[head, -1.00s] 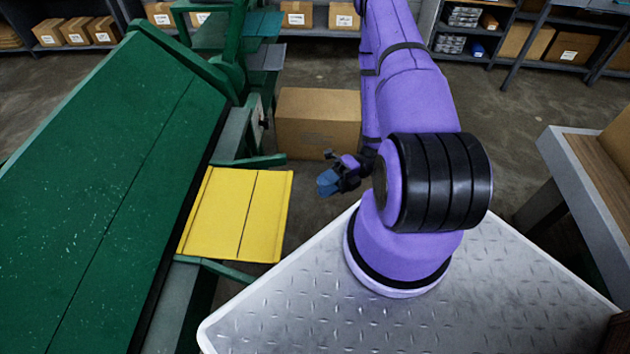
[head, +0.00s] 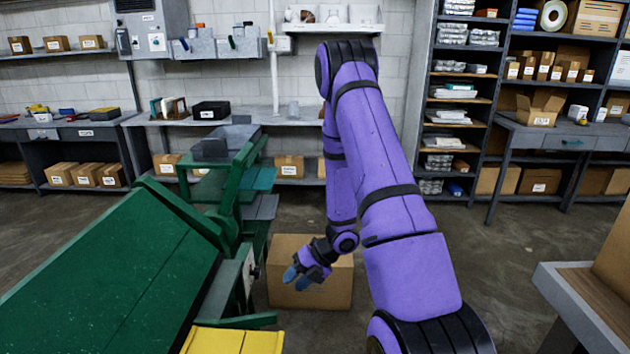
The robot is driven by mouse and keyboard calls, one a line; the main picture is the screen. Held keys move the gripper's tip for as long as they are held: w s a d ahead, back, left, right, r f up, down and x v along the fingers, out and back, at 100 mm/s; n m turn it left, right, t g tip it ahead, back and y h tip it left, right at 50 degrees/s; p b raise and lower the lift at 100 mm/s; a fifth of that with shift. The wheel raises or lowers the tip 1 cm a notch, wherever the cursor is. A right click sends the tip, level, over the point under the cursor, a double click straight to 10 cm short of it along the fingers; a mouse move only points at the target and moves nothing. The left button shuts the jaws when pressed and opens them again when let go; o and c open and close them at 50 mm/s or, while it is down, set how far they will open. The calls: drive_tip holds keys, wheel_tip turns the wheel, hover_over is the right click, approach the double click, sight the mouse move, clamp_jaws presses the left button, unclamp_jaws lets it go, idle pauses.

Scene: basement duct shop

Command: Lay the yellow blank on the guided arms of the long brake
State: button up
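The yellow blank (head: 235,342) shows only its far edge at the bottom of the head view; the rest is cut off. It lies flat beside the long brake's green bed (head: 120,265), next to a green arm (head: 245,322) at its far end. The near arm is out of the picture. My gripper (head: 296,279) hangs beyond the blank and to its right, clear of it, in front of a cardboard box. Its two blue fingertips show a little apart, with nothing seen between them.
The cardboard box (head: 318,285) stands on the floor behind my gripper. A grey table (head: 580,300) is at the right. Shelving (head: 465,150) and a workbench (head: 200,117) line the back wall.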

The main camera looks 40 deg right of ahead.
drive_tip(key=w+d+r+m+t+h, duration=0.1)
drive_tip(key=w+d+r+m+h, duration=0.15)
drive_tip(key=w+r, duration=0.35)
drive_tip(key=s+r+m+t+h, duration=0.25)
drive_tip(key=r+m+h, duration=0.8)
drive_tip(key=r, duration=1.25)
drive_tip(key=s+a+r+m+g+y, duration=0.1)
drive_tip(key=s+a+r+m, duration=0.3)
drive_tip(key=s, duration=0.4)
drive_tip(key=s+a+r+m+y, duration=0.2)
drive_tip(key=s+a+r+m, duration=0.2)
drive_tip(key=s+m, duration=0.3)
drive_tip(key=s+a+r+m+g+y, duration=0.1)
drive_tip(key=s+a+r+m, duration=0.3)
drive_tip(key=s, duration=0.5)
drive_tip(key=shift+a+m+g+y, duration=0.35)
drive_tip(key=shift+a+m+y, duration=0.3)
drive_tip(key=shift+a, duration=0.55)
